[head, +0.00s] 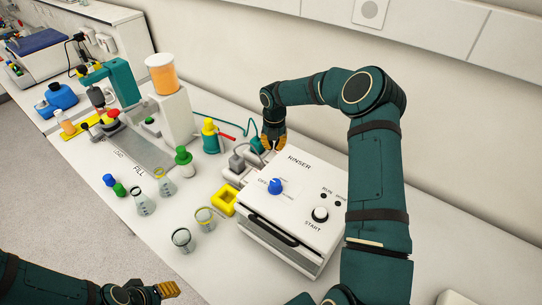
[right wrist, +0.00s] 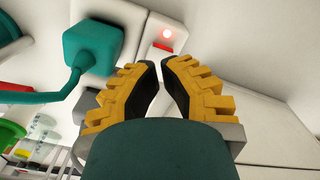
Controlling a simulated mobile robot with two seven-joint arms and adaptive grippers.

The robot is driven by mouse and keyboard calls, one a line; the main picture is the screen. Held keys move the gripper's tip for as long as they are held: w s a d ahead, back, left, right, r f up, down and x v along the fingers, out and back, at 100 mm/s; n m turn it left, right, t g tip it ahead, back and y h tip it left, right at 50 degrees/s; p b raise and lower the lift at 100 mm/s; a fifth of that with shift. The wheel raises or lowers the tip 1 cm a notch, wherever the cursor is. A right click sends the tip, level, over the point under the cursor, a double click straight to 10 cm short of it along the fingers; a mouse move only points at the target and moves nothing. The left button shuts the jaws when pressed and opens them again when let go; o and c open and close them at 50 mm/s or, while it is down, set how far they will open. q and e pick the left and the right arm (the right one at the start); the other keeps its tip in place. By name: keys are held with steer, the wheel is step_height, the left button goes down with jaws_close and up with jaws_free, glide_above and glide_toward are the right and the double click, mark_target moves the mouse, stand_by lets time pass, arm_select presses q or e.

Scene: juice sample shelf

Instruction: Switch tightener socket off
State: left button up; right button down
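My right gripper (head: 273,143) is behind the rinser, close to the teal plug (head: 257,146) and pointing down. In the right wrist view its yellow fingers (right wrist: 161,66) are drawn together with only a slim gap at the tips and nothing between them.
The white rinser (head: 293,215) with a blue knob stands in front of my right gripper. A grey plug (head: 237,162) is beside the teal one. Several flasks and a green-capped bottle (head: 184,162) stand left of it. The wall is close behind.

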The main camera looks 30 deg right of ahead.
mark_target(274, 154)
steer(key=shift+f+b, duration=1.05)
steer(key=shift+f, duration=0.8)
stand_by(1.0)
steer(key=shift+r, duration=0.15)
steer(key=shift+r+p, duration=2.3)
steer(key=shift+r, duration=1.15)
steer(key=shift+f, duration=0.1)
